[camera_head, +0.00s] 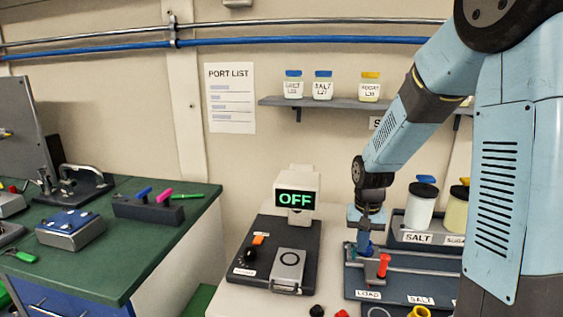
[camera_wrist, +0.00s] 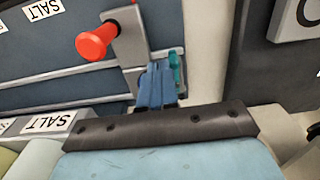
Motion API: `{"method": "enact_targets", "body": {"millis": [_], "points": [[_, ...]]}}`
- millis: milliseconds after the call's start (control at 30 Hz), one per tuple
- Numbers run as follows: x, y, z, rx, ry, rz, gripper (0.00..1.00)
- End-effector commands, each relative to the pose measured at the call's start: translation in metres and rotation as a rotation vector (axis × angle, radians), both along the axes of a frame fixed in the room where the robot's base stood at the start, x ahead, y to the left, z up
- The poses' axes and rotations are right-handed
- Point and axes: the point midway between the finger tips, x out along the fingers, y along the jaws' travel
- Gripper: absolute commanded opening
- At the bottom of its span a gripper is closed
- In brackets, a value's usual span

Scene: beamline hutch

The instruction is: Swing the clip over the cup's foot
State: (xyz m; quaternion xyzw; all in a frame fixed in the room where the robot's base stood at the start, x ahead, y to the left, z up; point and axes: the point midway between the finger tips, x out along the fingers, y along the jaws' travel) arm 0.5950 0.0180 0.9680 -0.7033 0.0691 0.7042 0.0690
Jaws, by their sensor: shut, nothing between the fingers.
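My gripper (camera_head: 364,246) points down over the left end of a railed blue-grey tray (camera_head: 425,283). In the wrist view its blue fingers (camera_wrist: 157,84) are shut with nothing between them. A small teal piece (camera_wrist: 175,66) stands just right of the fingertips there; I cannot tell if it is the clip or if they touch. A grey block (camera_wrist: 131,37) with a red knob (camera_wrist: 95,42) is beside the fingers, and the red knob (camera_head: 384,263) also shows in the head view. I cannot make out the cup or its foot with certainty.
Small caps (camera_head: 317,311) lie in front. A green-topped bench (camera_head: 110,245) is at the left.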

Motion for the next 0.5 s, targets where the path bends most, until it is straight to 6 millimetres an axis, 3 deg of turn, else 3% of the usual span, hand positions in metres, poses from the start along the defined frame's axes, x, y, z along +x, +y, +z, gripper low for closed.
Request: {"method": "enact_targets", "body": {"millis": [500], "points": [[-0.0005,0.0039,0.0001,0.0,-0.001,0.001,0.0]]}}
